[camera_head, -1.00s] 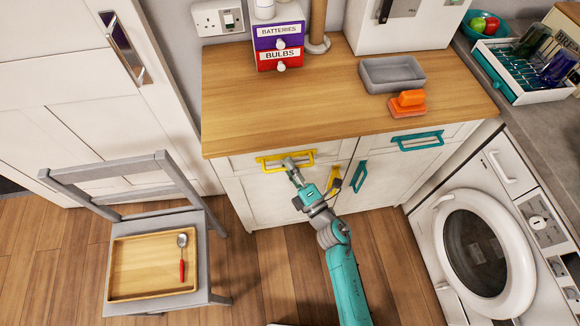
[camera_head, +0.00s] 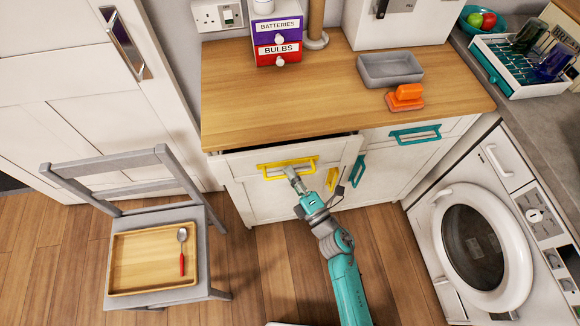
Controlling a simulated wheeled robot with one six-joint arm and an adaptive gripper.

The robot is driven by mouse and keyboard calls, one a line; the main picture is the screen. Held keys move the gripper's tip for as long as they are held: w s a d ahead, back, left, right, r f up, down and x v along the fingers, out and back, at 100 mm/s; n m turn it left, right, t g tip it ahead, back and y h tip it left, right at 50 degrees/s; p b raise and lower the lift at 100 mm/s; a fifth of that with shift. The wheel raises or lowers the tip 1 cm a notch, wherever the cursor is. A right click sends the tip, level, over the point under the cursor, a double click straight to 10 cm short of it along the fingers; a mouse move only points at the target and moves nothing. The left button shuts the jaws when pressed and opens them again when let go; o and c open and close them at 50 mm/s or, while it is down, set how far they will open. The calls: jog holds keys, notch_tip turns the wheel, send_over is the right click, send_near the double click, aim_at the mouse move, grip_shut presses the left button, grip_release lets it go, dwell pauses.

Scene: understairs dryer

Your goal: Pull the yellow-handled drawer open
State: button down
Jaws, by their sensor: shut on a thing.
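The yellow-handled drawer (camera_head: 240,161) is in the left half of the wooden-topped cabinet. Its front stands a little out from the cabinet, with a dark gap along its top edge under the worktop. The yellow handle (camera_head: 272,167) is a wide bar on this front. My gripper (camera_head: 291,174) is at the middle of the handle and shut on it. The fingertips are small and partly merge with the handle in this view.
A grey chair (camera_head: 165,220) with a wooden tray (camera_head: 150,286) and a spoon stands to the left. A white washer or dryer (camera_head: 480,235) stands to the right. A teal-handled drawer (camera_head: 415,134) is beside the yellow one.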

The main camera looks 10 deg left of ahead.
jog(key=s+d, duration=0.2)
jog(key=s, duration=0.7)
jog(key=s+d, duration=0.3)
jog(key=s, duration=0.7)
jog(key=shift+d, duration=0.25)
jog(key=c, duration=1.2)
grip_release()
jog(key=v, duration=1.2)
jog(key=shift+f, duration=0.1)
